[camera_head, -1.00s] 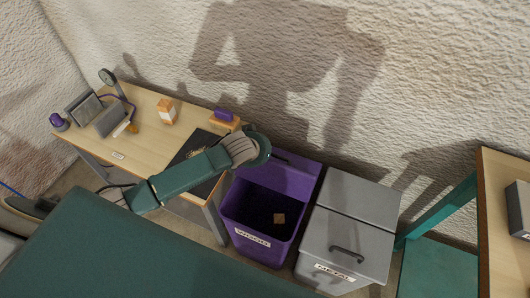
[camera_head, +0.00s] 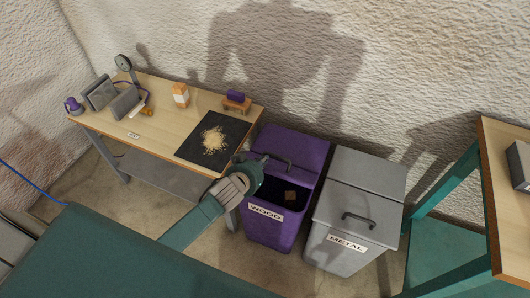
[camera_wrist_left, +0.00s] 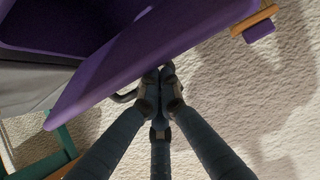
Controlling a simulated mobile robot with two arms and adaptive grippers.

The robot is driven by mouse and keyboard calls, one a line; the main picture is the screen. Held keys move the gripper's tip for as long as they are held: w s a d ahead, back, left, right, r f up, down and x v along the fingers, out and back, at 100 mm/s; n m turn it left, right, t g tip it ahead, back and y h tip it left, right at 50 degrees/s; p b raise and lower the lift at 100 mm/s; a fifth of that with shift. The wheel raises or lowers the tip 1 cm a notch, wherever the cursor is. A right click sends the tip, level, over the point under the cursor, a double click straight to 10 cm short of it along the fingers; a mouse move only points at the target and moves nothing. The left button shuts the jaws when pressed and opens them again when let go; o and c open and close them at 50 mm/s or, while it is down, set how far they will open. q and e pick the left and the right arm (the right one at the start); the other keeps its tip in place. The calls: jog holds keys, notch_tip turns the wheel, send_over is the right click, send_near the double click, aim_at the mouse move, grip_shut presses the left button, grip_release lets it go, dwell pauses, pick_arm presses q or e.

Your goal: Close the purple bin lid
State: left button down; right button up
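The purple bin (camera_head: 268,230) carries a WOOD label and stands between the workbench and a grey bin. Its opening shows, with a small brown block (camera_head: 290,195) inside. The purple lid (camera_head: 305,148) is raised at the back, with a dark handle (camera_head: 280,160). My left gripper (camera_head: 255,172) is at the lid's left side, near the handle. In the left wrist view, its fingertips (camera_wrist_left: 165,74) are together against or just beside the lid panel (camera_wrist_left: 140,60); the handle (camera_wrist_left: 124,97) shows next to them, and I see no grip on it. My right gripper is out of view.
The grey METAL bin (camera_head: 360,190) is closed, right beside the purple one. The workbench (camera_head: 160,115) at left holds a black mat (camera_head: 190,148) with shavings, an orange-white carton (camera_head: 181,95) and tools. A teal-legged table (camera_head: 495,150) stands at right. The textured wall is close behind the bins.

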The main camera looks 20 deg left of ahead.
pick_arm(q)
jog(key=shift+s+f, duration=1.2)
jog(key=shift+f, duration=0.1)
jog(key=shift+s+a+f+b, duration=0.1)
jog(key=shift+s+f+b, duration=0.35)
jog(key=shift+f, duration=0.5)
jog(key=shift+s+d+f+b, duration=0.1)
jog(key=shift+s+f+b, duration=0.2)
jog(key=shift+s+f, duration=0.45)
jog(key=shift+s+a+f+b, duration=0.1)
jog(key=shift+s+f+b, duration=0.25)
jog(key=shift+f, duration=0.75)
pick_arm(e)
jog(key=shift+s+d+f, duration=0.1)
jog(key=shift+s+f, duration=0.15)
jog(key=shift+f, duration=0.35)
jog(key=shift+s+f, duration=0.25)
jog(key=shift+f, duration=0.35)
pick_arm(q)
jog(key=shift+f, duration=0.45)
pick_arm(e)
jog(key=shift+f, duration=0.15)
pick_arm(q)
jog(key=shift+r, duration=0.15)
